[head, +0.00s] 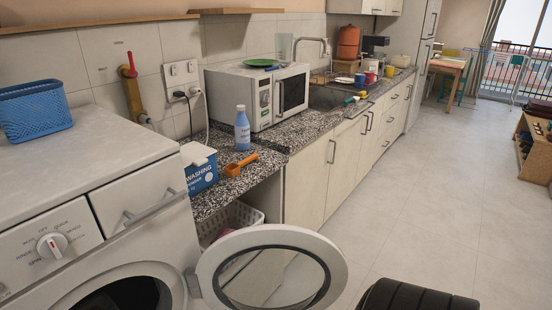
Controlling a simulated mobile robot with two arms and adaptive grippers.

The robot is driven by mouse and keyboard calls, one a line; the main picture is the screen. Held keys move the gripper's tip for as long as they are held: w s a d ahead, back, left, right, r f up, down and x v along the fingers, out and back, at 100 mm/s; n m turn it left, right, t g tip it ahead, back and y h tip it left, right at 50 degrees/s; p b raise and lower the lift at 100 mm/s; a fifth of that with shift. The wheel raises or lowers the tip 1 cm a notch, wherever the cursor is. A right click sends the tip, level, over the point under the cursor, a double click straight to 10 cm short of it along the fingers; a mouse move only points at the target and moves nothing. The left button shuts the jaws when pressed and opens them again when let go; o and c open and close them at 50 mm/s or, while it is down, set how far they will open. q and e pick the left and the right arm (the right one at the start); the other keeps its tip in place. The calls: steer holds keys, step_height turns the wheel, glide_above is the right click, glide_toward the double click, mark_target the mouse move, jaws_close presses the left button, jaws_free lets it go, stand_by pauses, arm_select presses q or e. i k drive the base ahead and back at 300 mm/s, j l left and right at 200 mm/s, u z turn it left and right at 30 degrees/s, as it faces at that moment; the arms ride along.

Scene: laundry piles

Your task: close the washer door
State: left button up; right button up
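The white washer (60,180) stands at the left, with its dial and drawer on the front. Its round door (217,268) is swung open to the right, showing a white ring around a clear window. The dark drum opening (130,296) shows in part at the bottom edge. The door's lower edge is cut off by the frame. Neither of my grippers is in view.
A blue basket (35,110) sits on the washer. A washing powder box (200,172), an orange scoop (240,165) and a blue bottle (242,130) stand on the counter. A laundry basket (232,219) is below it, behind the door.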

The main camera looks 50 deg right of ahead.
mark_target(202, 281)
steer(key=l+u, duration=0.15)
steer(key=l, duration=0.25)
steer(key=k+l+u, duration=0.2)
steer(key=l, duration=0.2)
steer(key=l+u, duration=0.15)
steer(key=l, duration=0.25)
steer(key=k+l+u, duration=0.2)
steer(key=l, duration=0.2)
steer(key=k+l+u, duration=0.15)
steer(key=l, duration=0.2)
steer(key=k+l+u, duration=0.2)
steer(key=l, duration=0.15)
steer(key=l+u, duration=0.25)
steer(key=l, duration=0.2)
steer(key=k+l+u, duration=0.25)
steer(key=l, duration=0.2)
steer(key=l+u, duration=0.25)
steer(key=l, duration=0.2)
steer(key=k+l+u, duration=0.1)
steer(key=l, duration=0.4)
steer(key=k+l, duration=0.1)
steer(key=l, duration=0.4)
steer(key=u, duration=0.1)
steer(key=k, duration=0.05)
